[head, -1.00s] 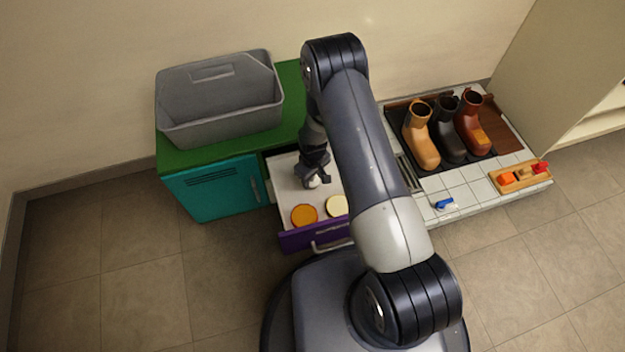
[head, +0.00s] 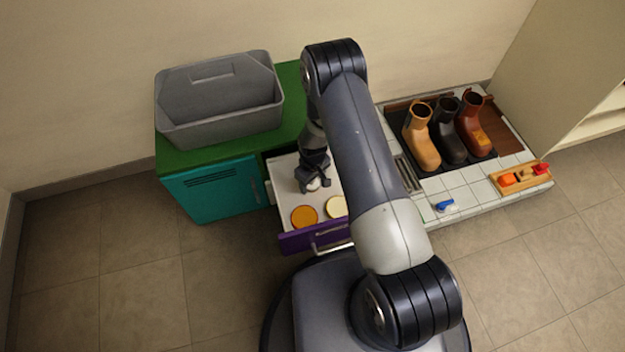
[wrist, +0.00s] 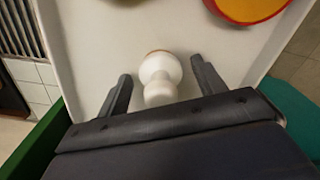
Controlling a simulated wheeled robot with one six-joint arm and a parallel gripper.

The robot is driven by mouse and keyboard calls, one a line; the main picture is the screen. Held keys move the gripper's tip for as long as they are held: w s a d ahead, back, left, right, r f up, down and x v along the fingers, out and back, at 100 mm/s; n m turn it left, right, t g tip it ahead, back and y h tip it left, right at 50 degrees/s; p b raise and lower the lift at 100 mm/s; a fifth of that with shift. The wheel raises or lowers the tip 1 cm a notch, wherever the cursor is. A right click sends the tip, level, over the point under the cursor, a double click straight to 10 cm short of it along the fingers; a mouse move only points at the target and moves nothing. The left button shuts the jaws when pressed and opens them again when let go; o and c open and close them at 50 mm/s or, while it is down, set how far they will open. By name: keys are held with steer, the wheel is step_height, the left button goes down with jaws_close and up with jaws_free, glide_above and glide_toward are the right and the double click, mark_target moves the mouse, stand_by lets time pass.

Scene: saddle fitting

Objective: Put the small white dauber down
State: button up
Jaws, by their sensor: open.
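The small white dauber (wrist: 160,76) is in the open drawer (head: 286,215), between the spread fingers of my gripper (wrist: 158,82) in the wrist view. A gap shows on each side of it, so the fingers do not touch it. It appears to stand on the drawer's white floor. In the head view, my gripper (head: 312,188) is down inside the drawer, and only a little of the dauber (head: 313,184) shows below it. My gripper is open.
An orange round tin (head: 304,216) and a cream round tin (head: 336,207) lie near the drawer front. A grey bin (head: 220,105) stands on the green cabinet top. Boots (head: 422,140) stand on a dark mat to the right, near a wooden rack (head: 520,178) and a blue-handled item (head: 444,205).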

step_height(320, 180, up, 12)
steer(key=p, duration=0.3)
steer(key=shift+r, duration=0.1)
steer(key=shift+f+b, duration=0.95)
steer(key=shift+f, duration=3.25)
